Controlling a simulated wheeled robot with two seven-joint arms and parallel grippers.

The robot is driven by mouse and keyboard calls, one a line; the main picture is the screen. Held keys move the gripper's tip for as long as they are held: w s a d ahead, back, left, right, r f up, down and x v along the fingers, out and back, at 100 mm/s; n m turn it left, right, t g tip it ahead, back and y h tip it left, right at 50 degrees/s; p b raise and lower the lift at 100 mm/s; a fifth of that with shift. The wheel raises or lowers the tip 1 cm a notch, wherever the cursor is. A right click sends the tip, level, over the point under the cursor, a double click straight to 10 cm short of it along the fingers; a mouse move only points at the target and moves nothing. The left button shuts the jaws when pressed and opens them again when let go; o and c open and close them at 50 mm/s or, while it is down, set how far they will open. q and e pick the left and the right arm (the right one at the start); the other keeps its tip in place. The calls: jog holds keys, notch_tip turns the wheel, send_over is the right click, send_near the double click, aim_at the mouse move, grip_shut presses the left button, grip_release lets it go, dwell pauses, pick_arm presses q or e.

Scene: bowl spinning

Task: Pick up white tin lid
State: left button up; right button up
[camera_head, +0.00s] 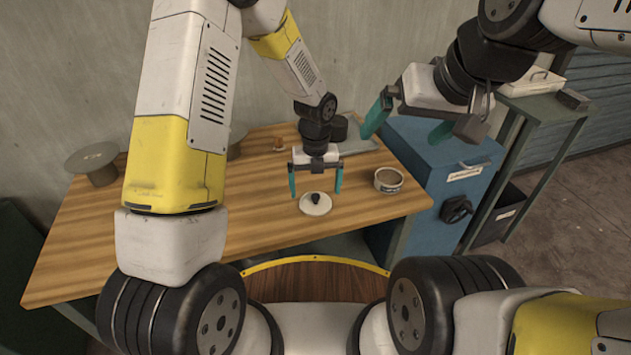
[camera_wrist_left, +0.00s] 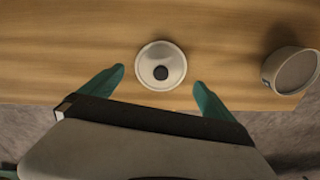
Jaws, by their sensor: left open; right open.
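The white tin lid (camera_head: 312,207) is round with a dark knob in its middle. It lies flat on the wooden table near the front edge. It also shows in the left wrist view (camera_wrist_left: 152,56). My left gripper (camera_head: 316,190) is open and empty above the lid, with its teal fingers pointing down on either side. In the left wrist view the left gripper's fingertips (camera_wrist_left: 159,76) are spread wider than the lid, and the lid appears just beyond them. My right gripper (camera_head: 412,122) is open and empty, raised at the right over the blue cabinet.
A round tin (camera_head: 388,181) stands right of the lid; it also shows in the left wrist view (camera_wrist_left: 291,71). A grey spool-like object (camera_head: 93,163) stands at the table's back left. A blue cabinet (camera_head: 433,165) adjoins the table's right side.

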aim_at(316, 196)
pick_arm(q)
notch_tip(316, 196, down, 4)
jog(key=shift+f, duration=0.1)
jog(key=c, duration=1.2)
jog(key=shift+o, duration=0.2)
